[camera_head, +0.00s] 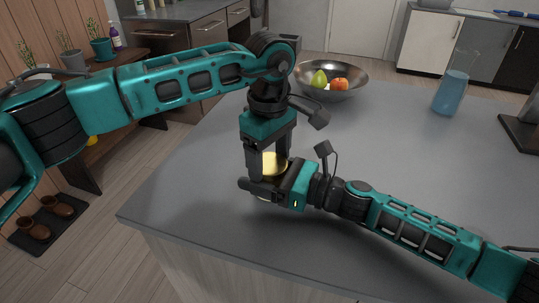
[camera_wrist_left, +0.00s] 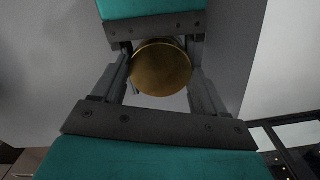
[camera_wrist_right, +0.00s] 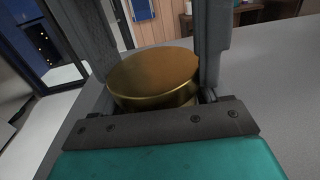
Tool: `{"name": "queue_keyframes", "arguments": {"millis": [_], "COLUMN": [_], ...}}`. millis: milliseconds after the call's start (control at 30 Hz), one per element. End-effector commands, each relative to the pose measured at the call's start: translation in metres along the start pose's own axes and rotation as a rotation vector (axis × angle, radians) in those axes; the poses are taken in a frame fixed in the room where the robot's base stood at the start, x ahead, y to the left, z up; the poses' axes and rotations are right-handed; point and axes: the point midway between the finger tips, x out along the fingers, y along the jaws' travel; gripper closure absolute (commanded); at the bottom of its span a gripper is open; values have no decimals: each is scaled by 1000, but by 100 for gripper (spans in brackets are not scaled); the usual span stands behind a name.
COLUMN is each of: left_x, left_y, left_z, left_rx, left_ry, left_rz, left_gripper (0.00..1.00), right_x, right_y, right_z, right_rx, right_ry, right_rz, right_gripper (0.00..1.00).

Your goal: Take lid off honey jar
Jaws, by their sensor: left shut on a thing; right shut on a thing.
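The honey jar's round gold lid (camera_head: 273,160) is near the counter's front edge, between the fingers of my left gripper (camera_head: 268,168), which reaches down from above. The lid's top faces the left wrist camera (camera_wrist_left: 161,68) and also shows in the right wrist view (camera_wrist_right: 153,72). My right gripper (camera_head: 263,188) comes in level from the right, just below the lid, and is shut around the honey jar. The jar's body is mostly hidden by the fingers. I cannot tell whether the lid is seated on the jar or slightly raised.
The grey counter (camera_head: 390,155) is broad and mostly clear. A metal bowl (camera_head: 349,72) with fruit stands behind the grippers.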

Motion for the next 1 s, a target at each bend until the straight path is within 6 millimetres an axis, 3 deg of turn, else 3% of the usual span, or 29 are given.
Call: {"name": "queue_keyframes", "arguments": {"millis": [233, 700, 1000], "left_x": [0, -1, -1], "left_y": [0, 0, 0], "left_z": [0, 0, 0], "left_rx": [-83, -818, -895], "left_ry": [0, -2, -2], "left_rz": [2, 4, 5], "left_gripper": [64, 64, 64], "right_x": [0, 0, 0], "right_y": [2, 2, 2], "right_z": [-4, -4, -5], "right_rx": [0, 0, 0], "right_ry": [7, 7, 7], "right_rz": [2, 3, 3], "right_gripper": [100, 100, 100]}}
